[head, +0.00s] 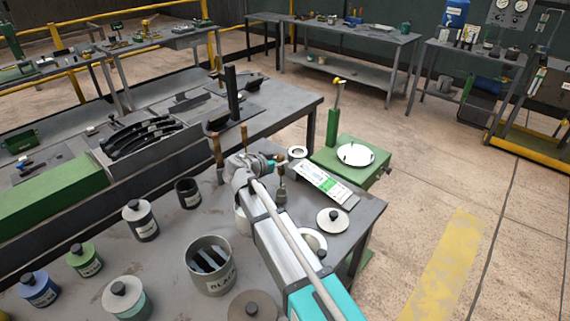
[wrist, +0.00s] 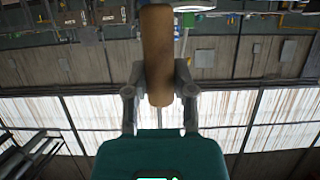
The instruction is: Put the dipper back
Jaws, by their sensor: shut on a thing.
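My gripper (head: 272,163) is shut on the brown wooden handle of the dipper (head: 281,194), above the near bench at its far right end. In the wrist view, the handle (wrist: 158,60) stands between the two fingers of my gripper (wrist: 160,90). The dipper looks about upright in the head view, with its grey lower part below the fingers. I cannot tell whether it touches the bench. The dipper's lower part does not show clearly in the wrist view.
A label sheet (head: 325,184) and a white lid (head: 333,221) lie close to the right. A green stand (head: 352,166) is beyond the bench edge. My arm hides part of a pale pot.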

